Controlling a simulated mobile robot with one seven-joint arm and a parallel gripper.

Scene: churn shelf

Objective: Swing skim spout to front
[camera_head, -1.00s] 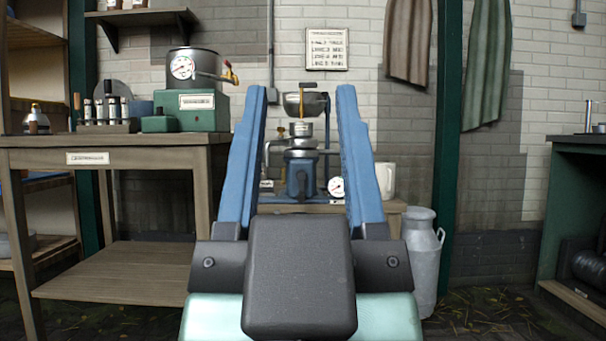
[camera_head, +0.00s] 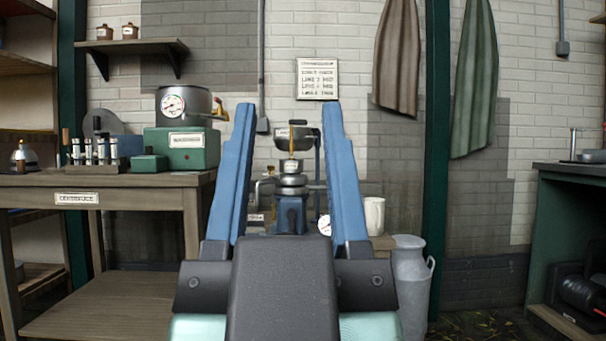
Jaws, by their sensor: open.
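The cream separator (camera_head: 291,212) is a blue-based machine with metal discs and a bowl on top. It stands on a low wooden bench by the back wall, seen between the fingers of my gripper (camera_head: 288,108). A short curved metal spout (camera_head: 262,186) shows on its left side, partly beside my left finger; I cannot tell for certain whether it is the skim spout. My gripper is open and empty, pointing toward the separator and apart from it. My fingers and the dark gripper body hide parts of the machine and bench.
A wooden table (camera_head: 95,182) at left holds a green machine with a gauge (camera_head: 181,147) and a rack of vials (camera_head: 94,152). A milk can (camera_head: 410,275) stands on the floor. A dark green bench is at far right.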

